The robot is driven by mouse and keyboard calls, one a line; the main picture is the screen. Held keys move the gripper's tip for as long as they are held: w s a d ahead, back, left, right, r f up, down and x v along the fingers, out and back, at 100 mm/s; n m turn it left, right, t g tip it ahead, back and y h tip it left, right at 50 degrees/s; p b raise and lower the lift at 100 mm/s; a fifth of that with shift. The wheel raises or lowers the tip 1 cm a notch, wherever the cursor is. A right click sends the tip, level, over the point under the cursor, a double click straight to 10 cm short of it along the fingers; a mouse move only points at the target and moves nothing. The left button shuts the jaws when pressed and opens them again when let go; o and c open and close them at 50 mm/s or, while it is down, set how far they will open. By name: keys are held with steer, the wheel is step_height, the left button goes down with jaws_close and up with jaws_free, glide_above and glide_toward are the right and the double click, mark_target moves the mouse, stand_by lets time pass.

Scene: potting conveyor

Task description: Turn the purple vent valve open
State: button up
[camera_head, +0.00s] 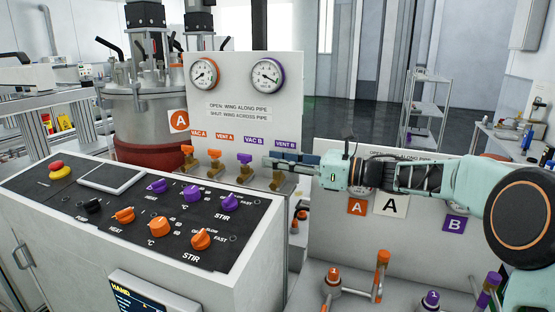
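The purple vent valve, labelled VENT B, is the rightmost of the small valves on the white gauge panel. Its brass body (283,184) shows below my gripper. Its purple wing is hidden behind the fingers, so I cannot tell which way it points. My gripper (276,162) reaches in from the right, with its fingers pointing left in front of the valve. Whether the fingers are open, or touch the wing, cannot be made out. The panel sign (239,112) reads open with wing along pipe, shut with wing across pipe.
The purple VAC B valve (245,158) sits just left of my fingertips. The orange VENT A valve (214,154) and VAC A valve (187,150) are further left. Two gauges (267,74) are above. A control console (100,215) with knobs fills the front left.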

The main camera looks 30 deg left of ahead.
jaws_close()
